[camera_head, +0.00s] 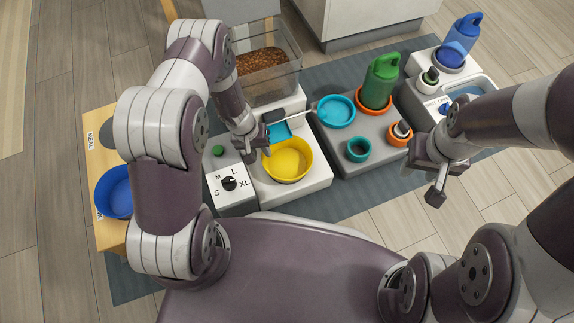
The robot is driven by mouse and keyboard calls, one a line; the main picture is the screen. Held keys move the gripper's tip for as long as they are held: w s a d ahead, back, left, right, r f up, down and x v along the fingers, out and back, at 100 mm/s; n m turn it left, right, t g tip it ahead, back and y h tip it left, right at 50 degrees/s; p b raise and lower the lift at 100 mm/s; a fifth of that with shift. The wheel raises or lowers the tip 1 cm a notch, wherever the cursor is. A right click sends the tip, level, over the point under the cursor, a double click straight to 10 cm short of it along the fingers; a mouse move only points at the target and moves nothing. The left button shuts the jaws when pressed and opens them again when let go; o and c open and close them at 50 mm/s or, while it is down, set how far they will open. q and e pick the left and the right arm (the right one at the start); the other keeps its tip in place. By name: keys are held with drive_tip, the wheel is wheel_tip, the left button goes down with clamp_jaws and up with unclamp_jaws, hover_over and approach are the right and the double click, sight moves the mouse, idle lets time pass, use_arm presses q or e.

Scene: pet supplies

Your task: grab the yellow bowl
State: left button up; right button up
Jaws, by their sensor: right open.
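The yellow bowl (287,163) stands upright on the white feeder unit (310,185) in the middle of the view. My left gripper (262,143) is at the bowl's upper-left rim. It points down there, and its fingers are small and partly hidden by its own body. I cannot tell whether they touch the rim or grip it. My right gripper (432,178) is open and empty, well to the right of the bowl, beside the grey unit.
A clear bin of brown kibble (262,60) stands behind the bowl. A grey unit (350,128) to the right holds a teal bowl (336,111), a teal cup (358,150) and a green bottle (380,82). A blue bowl (114,192) sits at left. A dial panel (229,190) is left of the yellow bowl.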

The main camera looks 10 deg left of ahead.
sight(265, 157)
use_arm(q)
drive_tip(key=b+x, duration=0.2)
drive_tip(key=x, duration=0.1)
drive_tip(key=b+x, duration=0.1)
drive_tip(key=x, duration=0.1)
drive_tip(key=shift+w, duration=0.3)
drive_tip(key=shift+r, duration=0.15)
drive_tip(key=shift+c, duration=0.4)
clamp_jaws()
drive_tip(key=shift+r, duration=0.2)
